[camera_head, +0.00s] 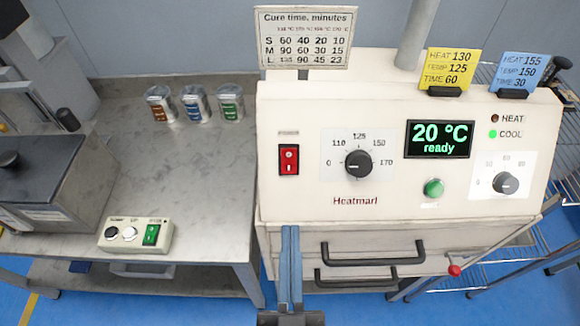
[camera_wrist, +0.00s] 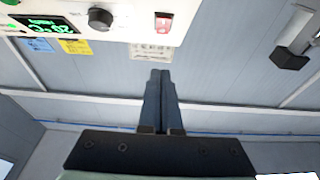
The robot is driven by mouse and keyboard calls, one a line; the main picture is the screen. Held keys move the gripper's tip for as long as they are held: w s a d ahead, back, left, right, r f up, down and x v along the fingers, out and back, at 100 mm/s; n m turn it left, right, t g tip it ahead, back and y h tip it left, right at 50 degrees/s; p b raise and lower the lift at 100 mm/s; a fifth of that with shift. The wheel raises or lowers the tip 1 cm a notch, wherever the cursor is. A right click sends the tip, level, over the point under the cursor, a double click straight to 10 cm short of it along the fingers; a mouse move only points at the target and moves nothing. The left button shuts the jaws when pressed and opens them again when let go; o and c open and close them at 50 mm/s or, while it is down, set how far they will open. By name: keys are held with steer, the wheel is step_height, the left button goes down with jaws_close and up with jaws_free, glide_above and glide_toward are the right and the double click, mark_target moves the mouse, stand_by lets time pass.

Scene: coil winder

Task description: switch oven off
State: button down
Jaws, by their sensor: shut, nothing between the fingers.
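The white oven (camera_head: 300,205) fills the right half of the head view. Its red power switch (camera_head: 289,158) sits at the left of the sloped panel; its exact rocker position is hard to tell. The green-lit display (camera_head: 440,139) reads "20 °C ready". The COOL lamp (camera_head: 493,133) glows green and the HEAT lamp (camera_head: 495,118) is dark. My gripper (camera_head: 290,232) is shut and empty, below the switch at the panel's lower edge. In the wrist view, upside down, the switch (camera_wrist: 162,22) is beyond my fingertips (camera_wrist: 161,73), apart from them.
The temperature dial (camera_head: 358,164), green button (camera_head: 433,188) and timer dial (camera_head: 505,183) are right of the switch. Black door handles (camera_head: 372,255) and a red-knobbed lever (camera_head: 454,270) are below. A small control box (camera_head: 136,234) and several jars (camera_head: 196,103) stand on the left bench.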

steer(key=p, duration=0.2)
glide_toward(290, 149)
step_height(290, 149, up, 4)
steer(key=w, duration=0.2)
steer(key=w+f, duration=0.2)
steer(key=shift+w, duration=0.4)
steer(key=shift+w+f, duration=0.25)
steer(key=shift+w, duration=0.2)
